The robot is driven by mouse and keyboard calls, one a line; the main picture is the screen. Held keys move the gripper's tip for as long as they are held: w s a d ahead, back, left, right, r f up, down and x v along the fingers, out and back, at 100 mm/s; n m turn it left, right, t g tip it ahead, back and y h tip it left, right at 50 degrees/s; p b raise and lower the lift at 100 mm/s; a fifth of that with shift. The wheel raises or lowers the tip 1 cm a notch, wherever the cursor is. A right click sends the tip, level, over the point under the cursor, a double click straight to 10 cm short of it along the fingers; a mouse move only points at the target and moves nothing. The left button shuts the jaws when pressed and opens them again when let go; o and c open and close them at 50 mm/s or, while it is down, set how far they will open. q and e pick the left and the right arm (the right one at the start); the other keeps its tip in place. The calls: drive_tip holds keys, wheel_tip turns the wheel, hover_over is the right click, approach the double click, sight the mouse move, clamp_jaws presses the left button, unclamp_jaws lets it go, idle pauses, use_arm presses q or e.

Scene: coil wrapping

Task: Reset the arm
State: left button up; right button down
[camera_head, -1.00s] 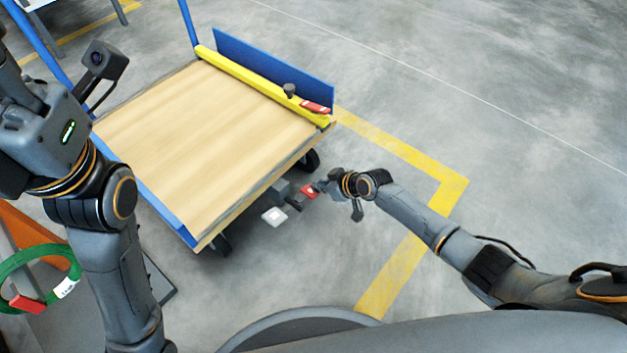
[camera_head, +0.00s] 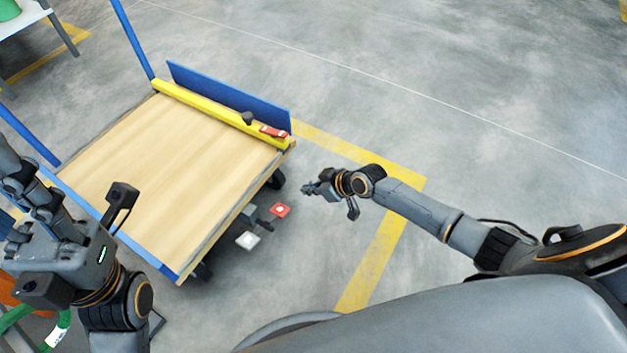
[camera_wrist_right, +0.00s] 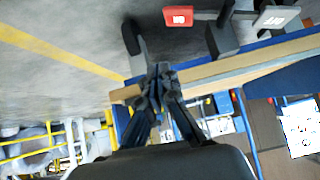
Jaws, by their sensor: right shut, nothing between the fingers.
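My right arm reaches in from the right in the head view. A green ring (camera_head: 58,328) with a white label is partly hidden behind my left arm at the bottom left.
A cart with a wooden deck (camera_head: 170,170) and blue frame stands left of centre. A yellow bar (camera_head: 200,108) with a red part (camera_head: 272,132) lies along its far side. Red (camera_head: 281,210) and white (camera_head: 247,240) pedals stick out below. The floor at right is clear.

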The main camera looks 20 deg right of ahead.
drive_tip(key=shift+s+d+r, duration=0.3)
drive_tip(key=shift+d+r, duration=0.1)
drive_tip(key=shift+r, duration=0.05)
idle(0.3)
